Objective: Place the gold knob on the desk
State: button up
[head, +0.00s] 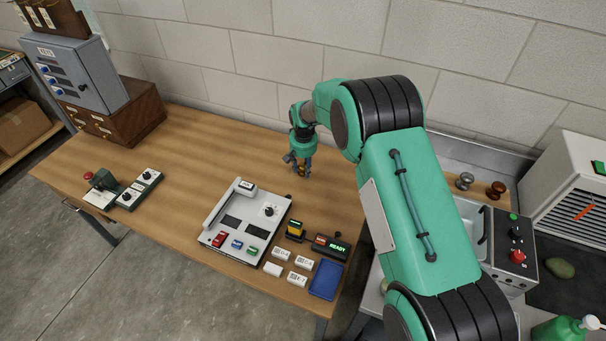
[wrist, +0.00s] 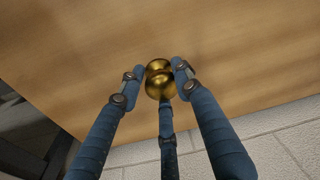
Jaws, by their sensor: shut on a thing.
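The gold knob (wrist: 159,84) is round and shiny and sits between the fingers of my gripper (wrist: 158,80) in the wrist view. My gripper has three blue fingers and is shut on the knob. In the head view my gripper (head: 300,169) points down over the back part of the wooden desk (head: 200,145), and a small bit of gold shows between its fingers. The desk top also fills most of the wrist view (wrist: 70,60). I cannot tell whether the knob touches the desk.
A grey control panel (head: 230,260) stands on the desk, with white tags and a blue tray (head: 326,279) at its right. A green-and-white switch device (head: 125,190) and a wooden drawer box (head: 125,115) are at the left. A silver knob (head: 465,180) and brown knob (head: 496,189) stand right.

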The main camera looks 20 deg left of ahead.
aim_at(303, 173)
jog(key=shift+f+b, duration=0.5)
jog(key=shift+f, duration=1.25)
jog(key=shift+f, duration=0.1)
jog(key=o, duration=1.3)
jog(key=r, duration=0.4)
jog(key=s+r+p, duration=0.1)
jog(key=r, duration=0.3)
jog(key=r+p, duration=0.1)
jog(key=r, duration=0.3)
jog(key=shift+s+d, duration=0.15)
jog(key=shift+d, duration=0.2)
